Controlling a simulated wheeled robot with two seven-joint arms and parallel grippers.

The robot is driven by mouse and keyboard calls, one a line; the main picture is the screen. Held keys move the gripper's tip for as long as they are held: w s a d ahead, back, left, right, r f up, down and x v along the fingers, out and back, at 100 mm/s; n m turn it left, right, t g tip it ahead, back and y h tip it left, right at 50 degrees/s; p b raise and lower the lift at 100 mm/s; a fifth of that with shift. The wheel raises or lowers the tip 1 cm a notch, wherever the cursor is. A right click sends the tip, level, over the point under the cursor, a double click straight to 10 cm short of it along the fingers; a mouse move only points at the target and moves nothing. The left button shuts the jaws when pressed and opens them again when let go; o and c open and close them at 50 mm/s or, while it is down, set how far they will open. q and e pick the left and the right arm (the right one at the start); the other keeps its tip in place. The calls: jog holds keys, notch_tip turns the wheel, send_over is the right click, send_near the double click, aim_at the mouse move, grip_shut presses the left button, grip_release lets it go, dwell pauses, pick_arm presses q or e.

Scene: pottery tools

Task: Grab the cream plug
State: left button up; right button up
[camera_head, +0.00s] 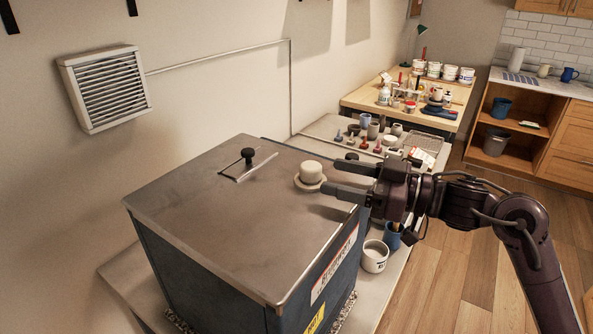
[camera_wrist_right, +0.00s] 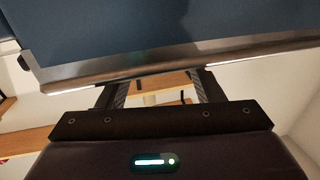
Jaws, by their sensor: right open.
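The cream plug (camera_head: 311,172) is a short round knob on a wider cream base, sitting upright on the metal lid (camera_head: 225,225) of a dark blue box-shaped kiln, near its far right edge. My right gripper (camera_head: 332,178) reaches in from the right, with its two dark fingers apart and pointing left at the plug. The fingertips are close to the plug's right side; I cannot tell if they touch it. In the right wrist view the open fingers (camera_wrist_right: 155,88) show with the kiln's edge across the top. My left gripper is not in view.
A black knob (camera_head: 247,154) with a slot stands on the lid left of the plug. A white pot (camera_head: 375,256) and a blue cup (camera_head: 392,236) stand below my right gripper. A bench with several small tools and a wooden table (camera_head: 362,96) with jars lie behind.

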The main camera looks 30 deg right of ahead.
aim_at(310, 165)
jog(key=shift+w+a+r+p, duration=0.25)
jog(key=shift+w+a+p, duration=0.2)
jog(key=shift+w, duration=0.15)
jog(key=p+x, duration=0.2)
jog(key=x, duration=0.2)
jog(key=shift+w+r, duration=0.2)
jog(key=shift+w, duration=0.05)
jog(key=shift+w+a+f, duration=0.15)
jog(key=shift+w, duration=0.1)
jog(key=c, duration=1)
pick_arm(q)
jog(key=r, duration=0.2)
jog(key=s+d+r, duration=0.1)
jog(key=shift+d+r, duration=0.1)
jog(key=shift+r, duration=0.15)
pick_arm(e)
jog(key=shift+c, duration=0.4)
